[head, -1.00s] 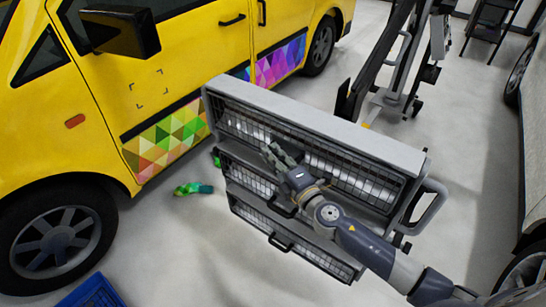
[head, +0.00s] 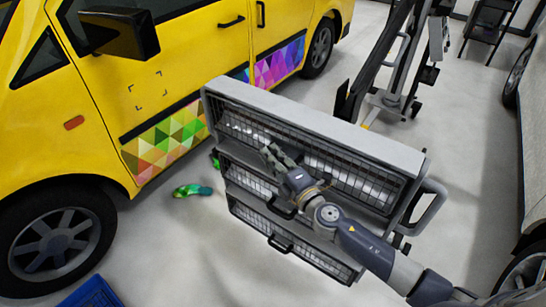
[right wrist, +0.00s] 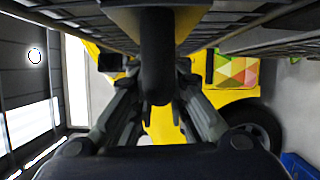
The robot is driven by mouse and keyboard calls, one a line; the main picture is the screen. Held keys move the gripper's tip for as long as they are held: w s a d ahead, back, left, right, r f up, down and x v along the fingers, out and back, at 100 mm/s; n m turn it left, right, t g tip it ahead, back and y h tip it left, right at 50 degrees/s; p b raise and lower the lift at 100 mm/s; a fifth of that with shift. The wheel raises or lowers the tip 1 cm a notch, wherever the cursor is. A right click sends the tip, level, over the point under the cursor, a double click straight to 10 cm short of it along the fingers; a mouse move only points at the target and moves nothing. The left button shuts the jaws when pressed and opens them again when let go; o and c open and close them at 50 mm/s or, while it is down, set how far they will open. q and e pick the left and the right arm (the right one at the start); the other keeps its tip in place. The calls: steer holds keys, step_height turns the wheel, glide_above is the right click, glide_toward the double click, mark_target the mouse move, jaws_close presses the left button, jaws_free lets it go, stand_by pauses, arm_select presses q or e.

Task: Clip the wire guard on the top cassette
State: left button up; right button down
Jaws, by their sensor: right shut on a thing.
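The top cassette (head: 310,112) is a long grey lamp housing on a stand, with lamp tubes behind a wire guard (head: 350,175). My right gripper (head: 269,151) is in front of this guard, near its middle. In the right wrist view my right gripper (right wrist: 158,105) is shut on a dark handle (right wrist: 157,55), which runs between its fingers. Wire mesh (right wrist: 75,30) shows beside the handle. The gripper hides part of the guard, and I cannot tell whether the guard's edge is fully seated. My left gripper is not in view.
A middle cassette (head: 245,178) and a bottom cassette (head: 310,255) with black handles sit below. A yellow van (head: 90,110) stands at left. A green object (head: 192,190) lies on the floor and a blue crate (head: 90,293) stands at bottom left.

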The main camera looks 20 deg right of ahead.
steer(key=shift+d+r, duration=0.1)
steer(key=shift+r, duration=0.05)
steer(key=c, duration=1.5)
jaws_free()
steer(key=shift+w, duration=0.1)
steer(key=shift+f, duration=0.2)
steer(key=shift+s+d, duration=0.1)
steer(key=shift+s, duration=0.55)
steer(key=shift+v, duration=5.4)
